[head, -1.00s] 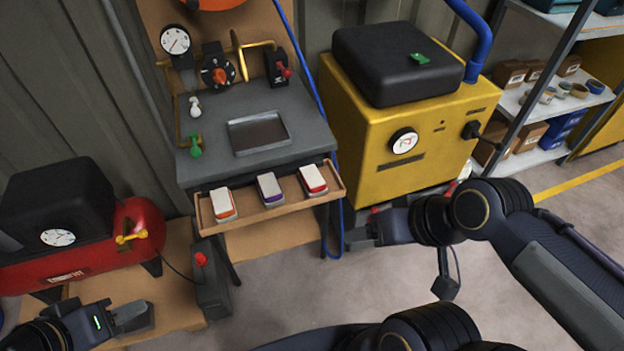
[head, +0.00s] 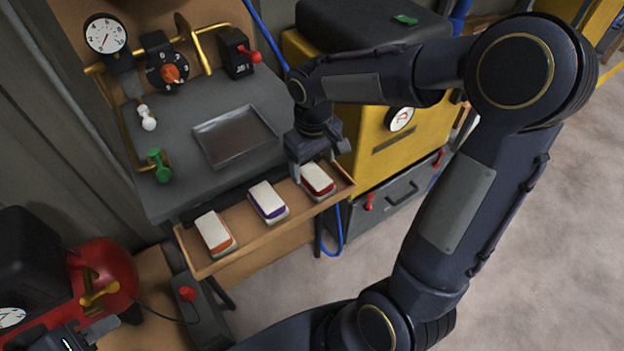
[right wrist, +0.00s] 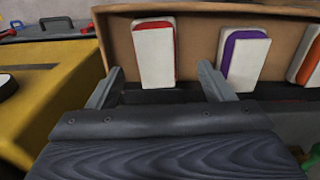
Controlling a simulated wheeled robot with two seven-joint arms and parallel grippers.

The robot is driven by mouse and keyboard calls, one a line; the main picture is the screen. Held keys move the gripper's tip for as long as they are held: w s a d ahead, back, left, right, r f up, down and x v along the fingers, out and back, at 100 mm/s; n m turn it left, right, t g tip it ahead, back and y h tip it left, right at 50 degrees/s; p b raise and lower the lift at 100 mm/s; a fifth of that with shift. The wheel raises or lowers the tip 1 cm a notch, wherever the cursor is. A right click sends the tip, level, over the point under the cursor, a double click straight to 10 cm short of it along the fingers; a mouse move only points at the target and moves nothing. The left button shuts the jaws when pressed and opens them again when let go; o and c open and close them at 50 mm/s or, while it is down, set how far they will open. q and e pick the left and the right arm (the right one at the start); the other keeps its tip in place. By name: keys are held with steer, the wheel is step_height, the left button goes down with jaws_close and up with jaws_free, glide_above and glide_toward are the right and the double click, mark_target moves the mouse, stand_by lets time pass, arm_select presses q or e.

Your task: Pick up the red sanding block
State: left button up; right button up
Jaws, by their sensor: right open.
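The red sanding block (head: 318,179), white-topped with a red band, lies at the right end of a shallow wooden tray (head: 219,262). In the right wrist view the red block (right wrist: 154,56) shows beyond and between the fingertips. My right gripper (head: 317,160) is open, above and just behind the block in the head view. In the right wrist view its fingers (right wrist: 162,84) stand apart with nothing between them. My left gripper (head: 98,331) is at the lower left edge, partly cut off; its jaws are unclear.
A purple block (head: 268,201) and an orange block (head: 215,233) share the tray. Behind it is a grey bench with a metal tray (head: 235,136), valves and a gauge. A yellow machine (head: 372,143) stands to the right, a red tank (head: 103,274) at lower left.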

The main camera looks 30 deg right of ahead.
mark_target(315, 175)
steer(key=f, duration=0.5)
steer(key=shift+w+d+f+b, duration=0.1)
steer(key=shift+d+f+b, duration=0.05)
steer(key=shift+d+b, duration=0.2)
steer(key=shift+c, duration=0.3)
steer(key=c, duration=1)
